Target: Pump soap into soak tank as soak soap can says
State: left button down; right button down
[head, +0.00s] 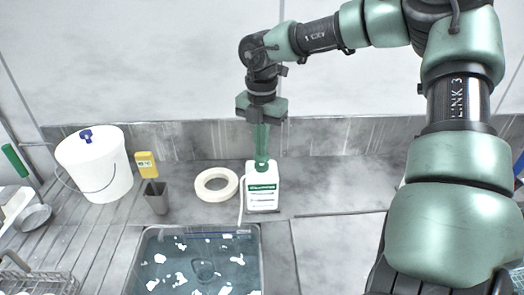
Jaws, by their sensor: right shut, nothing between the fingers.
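The soak soap can (262,192) is a white jug with a green label, standing upright on the grey counter behind the tank. A thin white tube runs down its left side. The soak tank (256,258) is a grey basin of bluish water with white patches floating on it. My right gripper (262,158) points straight down at the top of the can. It is shut, with its green fingers at the pump top, and holds nothing. The fingers hide most of the pump head. My left gripper is not in view.
A white bucket (100,170) with a wire handle stands at the left. A yellow meter (147,163) above a grey cup (156,198) and a cream ring (216,185) lie between bucket and can. A wire basket (40,280) is at lower left. Counter right of the can is clear.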

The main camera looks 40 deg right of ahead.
jog(key=shift+f, duration=0.1)
jog(key=shift+r+p, duration=0.5)
jog(key=shift+r, duration=1.05)
